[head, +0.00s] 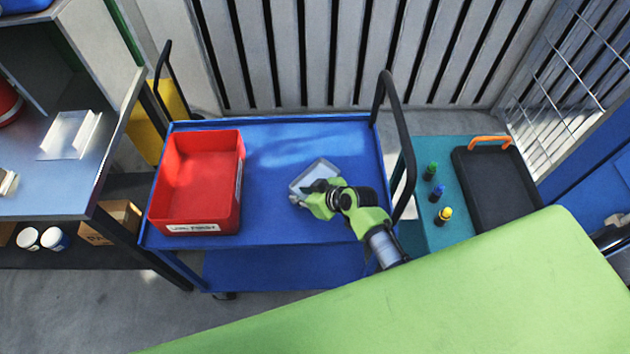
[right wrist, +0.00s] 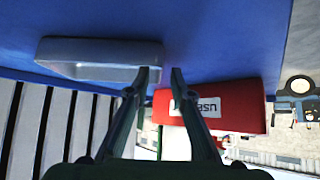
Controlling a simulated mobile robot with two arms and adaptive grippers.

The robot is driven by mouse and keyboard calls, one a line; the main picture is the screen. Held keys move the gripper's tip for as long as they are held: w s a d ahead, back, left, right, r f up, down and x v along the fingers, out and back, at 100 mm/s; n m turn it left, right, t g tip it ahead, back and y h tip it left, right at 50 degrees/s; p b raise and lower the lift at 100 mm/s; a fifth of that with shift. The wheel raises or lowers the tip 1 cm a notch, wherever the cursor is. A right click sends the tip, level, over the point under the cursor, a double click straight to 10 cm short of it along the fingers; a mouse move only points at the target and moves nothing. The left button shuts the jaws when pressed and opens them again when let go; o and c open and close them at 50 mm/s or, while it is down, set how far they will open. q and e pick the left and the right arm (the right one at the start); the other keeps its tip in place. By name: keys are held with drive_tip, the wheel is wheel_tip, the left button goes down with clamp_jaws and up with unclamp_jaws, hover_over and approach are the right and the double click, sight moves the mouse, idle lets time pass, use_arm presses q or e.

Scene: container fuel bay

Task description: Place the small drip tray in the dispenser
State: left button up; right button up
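A small pale grey tray (head: 315,173) lies on the blue cart top. It also shows in the right wrist view (right wrist: 90,60) at upper left. My right gripper (head: 308,193) is at the tray's near edge in the head view. In the right wrist view its two fingers (right wrist: 160,78) are apart; one finger overlaps the tray's end, and I cannot tell whether it touches. Nothing is clearly held between them. My left gripper is not in view. I cannot identify the dispenser for sure in these frames.
A red bin (head: 195,190) stands left on the blue cart (head: 275,228). A clear stand (head: 70,135) sits on the left bench. At right are several small bottles (head: 438,192) and a black tray with an orange handle (head: 495,190). The cart's black handle (head: 405,140) rises beside my arm.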

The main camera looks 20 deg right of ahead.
drive_tip(key=shift+w+a+f, duration=0.1)
drive_tip(key=shift+w+f, duration=0.05)
drive_tip(key=shift+f, duration=0.1)
clamp_jaws()
drive_tip(key=shift+r, duration=0.1)
